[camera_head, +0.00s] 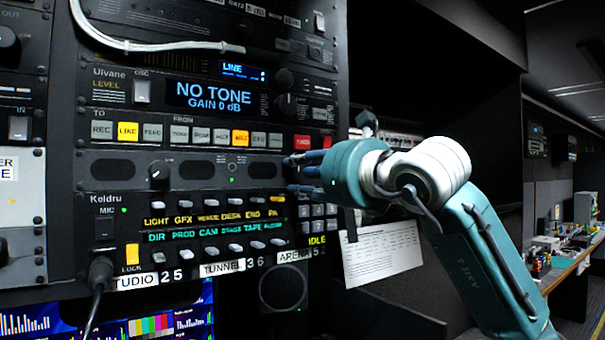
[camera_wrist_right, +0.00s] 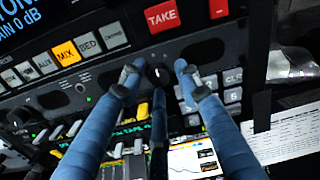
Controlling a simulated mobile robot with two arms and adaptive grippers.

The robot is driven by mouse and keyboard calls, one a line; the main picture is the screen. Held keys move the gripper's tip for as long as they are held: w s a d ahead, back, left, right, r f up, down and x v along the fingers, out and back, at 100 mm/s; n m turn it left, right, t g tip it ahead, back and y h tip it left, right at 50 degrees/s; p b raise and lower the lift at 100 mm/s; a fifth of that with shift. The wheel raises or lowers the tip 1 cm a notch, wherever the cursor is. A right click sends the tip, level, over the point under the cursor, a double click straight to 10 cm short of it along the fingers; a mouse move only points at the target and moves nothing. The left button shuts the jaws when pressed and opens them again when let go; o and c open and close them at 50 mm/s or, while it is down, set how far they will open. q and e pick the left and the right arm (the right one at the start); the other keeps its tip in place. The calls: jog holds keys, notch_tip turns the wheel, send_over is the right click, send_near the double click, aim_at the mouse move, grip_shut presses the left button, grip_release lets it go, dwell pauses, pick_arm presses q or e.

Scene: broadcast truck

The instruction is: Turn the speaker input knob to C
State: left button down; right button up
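A black rotary knob (camera_wrist_right: 158,73) with a white mark is on the dark panel strip in the right wrist view. My right gripper (camera_wrist_right: 156,72) is open, with one blue fingertip on each side of this knob and gaps visible; I cannot tell how near it is in depth. In the head view the right gripper (camera_head: 290,174) is at the strip's right end, and its fingers hide that knob. No readable label shows which is the speaker input knob or where C is. My left gripper is not in view.
Above the strip is a button row with a lit red TAKE button (camera_wrist_right: 162,16). A white cable (camera_head: 150,45) hangs across the rack top. A paper sheet (camera_head: 398,245) hangs right of the rack. A workbench (camera_head: 560,265) is far right.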

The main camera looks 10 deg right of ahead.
grip_shut()
jog(key=shift+a+f, duration=0.1)
jog(key=shift+f, duration=0.1)
dwell(0.4)
jog(key=shift+f+m+b, duration=0.2)
jog(key=shift+m+b, duration=0.9)
jog(key=shift+b, duration=0.1)
jog(key=m+b, duration=0.2)
jog(key=m, duration=0.1)
jog(key=shift+r+m+b, duration=0.1)
jog(key=shift+m+b, duration=1)
jog(key=shift+m, duration=0.6)
